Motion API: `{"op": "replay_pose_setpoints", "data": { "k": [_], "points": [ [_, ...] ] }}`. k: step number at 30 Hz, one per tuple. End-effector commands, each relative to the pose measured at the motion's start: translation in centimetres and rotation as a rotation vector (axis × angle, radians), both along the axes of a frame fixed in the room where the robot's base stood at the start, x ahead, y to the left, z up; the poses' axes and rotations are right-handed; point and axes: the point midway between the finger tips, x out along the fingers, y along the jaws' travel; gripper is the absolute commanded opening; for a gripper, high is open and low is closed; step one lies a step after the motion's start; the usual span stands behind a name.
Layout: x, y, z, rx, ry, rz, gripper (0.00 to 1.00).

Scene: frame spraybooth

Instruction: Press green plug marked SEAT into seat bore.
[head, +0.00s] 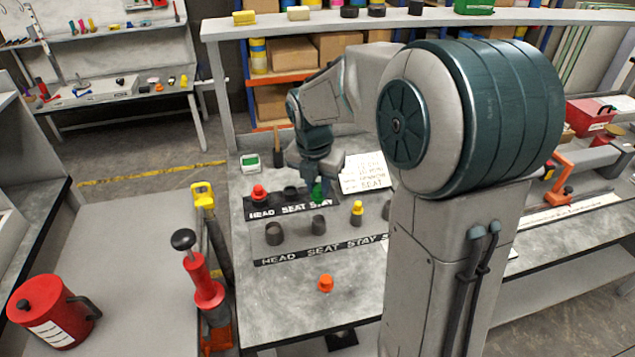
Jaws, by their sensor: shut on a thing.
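My gripper (318,178) points down over the right part of the rear black strip (262,213), which is labelled HEAD SEAT STAY. In the front row, above the HEAD SEAT STAY label (305,254), stand a grey bore (275,235) at left and the seat bore (318,225) in the middle, with no plug seen in either. A yellow plug (357,207) sits on the right one.
A red plug (258,191) stands on the rear strip's left end. An orange plug (325,284) stands on the bench (275,305) in front. A white card (365,173) and a small green-screened device (250,162) lie behind.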

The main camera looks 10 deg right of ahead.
Motion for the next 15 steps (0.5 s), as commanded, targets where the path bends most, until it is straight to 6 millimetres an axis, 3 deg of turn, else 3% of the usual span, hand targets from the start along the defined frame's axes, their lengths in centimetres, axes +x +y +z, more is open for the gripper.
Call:
{"op": "replay_pose_setpoints", "data": {
  "k": [15],
  "points": [
    [0.0, 0.0, -4.0, 0.000, 0.000, -0.006, 0.01]
  ]
}}
